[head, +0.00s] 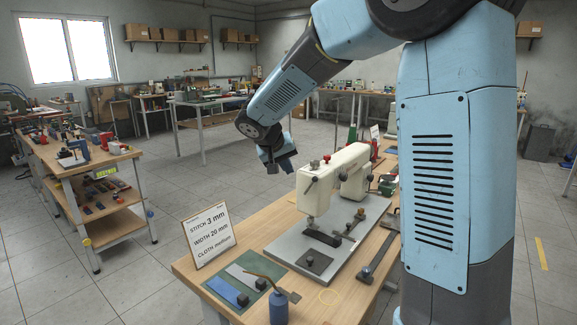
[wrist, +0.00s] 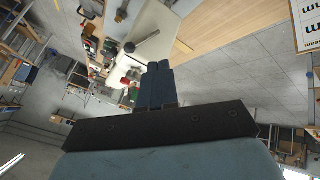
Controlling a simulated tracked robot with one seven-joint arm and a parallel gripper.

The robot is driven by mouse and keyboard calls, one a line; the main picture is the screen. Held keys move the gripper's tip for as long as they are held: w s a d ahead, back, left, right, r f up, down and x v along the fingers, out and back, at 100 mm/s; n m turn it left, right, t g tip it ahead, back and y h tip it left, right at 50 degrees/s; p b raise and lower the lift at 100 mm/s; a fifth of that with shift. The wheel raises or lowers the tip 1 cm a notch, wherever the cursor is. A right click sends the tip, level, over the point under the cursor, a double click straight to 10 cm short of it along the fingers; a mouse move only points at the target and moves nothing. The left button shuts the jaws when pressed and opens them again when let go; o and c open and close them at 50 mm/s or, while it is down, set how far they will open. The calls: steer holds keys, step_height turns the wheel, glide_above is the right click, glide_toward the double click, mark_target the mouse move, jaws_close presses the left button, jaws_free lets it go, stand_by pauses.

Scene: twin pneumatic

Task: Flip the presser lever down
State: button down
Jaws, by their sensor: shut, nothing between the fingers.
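The cream sewing machine (head: 322,187) stands on a grey base plate (head: 290,245) on the wooden bench. Small knobs show on its head, but I cannot make out the presser lever in the head view. In the wrist view, a thin dark lever with a round end (wrist: 131,47) sticks out from the pale machine body (wrist: 152,48); I cannot tell for sure that it is the presser lever. My gripper (head: 287,164) hangs in the air to the upper left of the machine head. Its blue fingers (wrist: 160,66) are shut and empty, apart from the lever in the picture.
A sign (head: 211,235) stands at the bench's left edge. Blue and grey cloth pieces (head: 222,290) lie on a green mat, beside a blue oil bottle (head: 279,306). A side bench (head: 85,160) stands at the left. Open floor lies between the benches.

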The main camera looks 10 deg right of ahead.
glide_toward(308, 187)
step_height(308, 187, down, 2)
steer(key=w+a, duration=0.1)
steer(key=d, duration=0.1)
steer(key=w+d+f, duration=0.1)
steer(key=shift+d+f, duration=0.25)
steer(key=shift+d, duration=0.1)
steer(key=shift+w+d+f, duration=0.1)
steer(key=shift+d+f, duration=0.1)
steer(key=shift+d, duration=0.35)
